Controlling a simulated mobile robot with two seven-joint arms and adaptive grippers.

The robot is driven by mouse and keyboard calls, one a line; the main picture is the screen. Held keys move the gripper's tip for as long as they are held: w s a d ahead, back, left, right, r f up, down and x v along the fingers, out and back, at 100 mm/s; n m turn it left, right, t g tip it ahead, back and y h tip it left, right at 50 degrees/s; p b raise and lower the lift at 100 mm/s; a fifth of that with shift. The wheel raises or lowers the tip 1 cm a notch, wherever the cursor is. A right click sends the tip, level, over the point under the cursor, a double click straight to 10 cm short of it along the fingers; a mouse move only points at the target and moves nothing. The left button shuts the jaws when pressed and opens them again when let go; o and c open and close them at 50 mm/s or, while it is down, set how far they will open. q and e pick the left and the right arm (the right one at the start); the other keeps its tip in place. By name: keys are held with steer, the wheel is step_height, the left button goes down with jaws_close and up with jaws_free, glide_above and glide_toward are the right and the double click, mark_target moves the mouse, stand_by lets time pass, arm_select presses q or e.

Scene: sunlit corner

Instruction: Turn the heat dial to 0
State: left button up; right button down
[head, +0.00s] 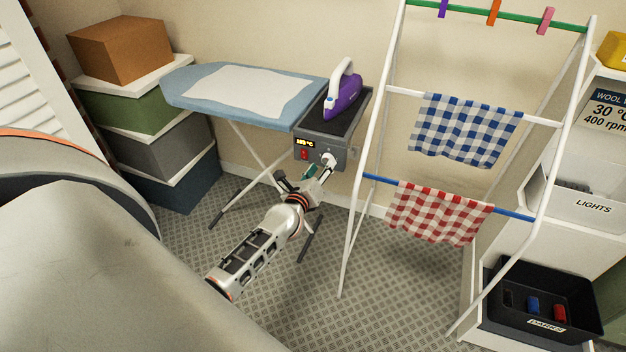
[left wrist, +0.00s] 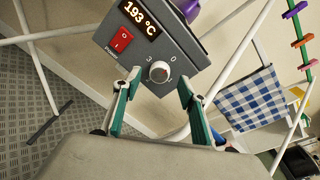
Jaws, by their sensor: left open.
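The heat dial (left wrist: 159,72) is a pale round knob on the front of a grey control box (left wrist: 188,50). In the left wrist view the marks 3 and 0 show beside it, and the display (left wrist: 140,18) reads 193 °C. A red power switch (left wrist: 121,40) sits to its left. My left gripper (left wrist: 158,88) is open, with its green-lined fingers on either side of the dial and a little short of it; contact cannot be told. In the head view my left gripper (head: 321,167) reaches the box front and partly covers the dial. My right gripper is not in view.
A purple iron (head: 343,92) stands on the box at the end of the blue ironing board (head: 180,87). A white drying rack (head: 362,180) with checked cloths stands close on the right. Stacked boxes (head: 150,140) fill the back left.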

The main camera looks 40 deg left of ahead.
arm_select(q)
steer(key=v, duration=0.9)
steer(key=s+d+f+m+h, duration=0.25)
steer(key=s+d+m, duration=0.35)
steer(key=m, duration=0.7)
steer(key=s+d+f+m+h, duration=0.2)
steer(key=s+d+m+h, duration=0.15)
steer(key=d+m, duration=0.75)
steer(key=s+d+f+m+g, duration=0.1)
steer(key=s+f+m, duration=0.3)
steer(key=m, duration=0.9)
steer(key=s+d+f+m+g, duration=0.2)
steer(key=s+f+m+g, duration=0.2)
steer(key=s+m, duration=0.5)
steer(key=f+m, duration=0.1)
steer(key=m, duration=0.3)
steer(key=shift+f+h, duration=0.2)
steer(key=shift+h, duration=0.1)
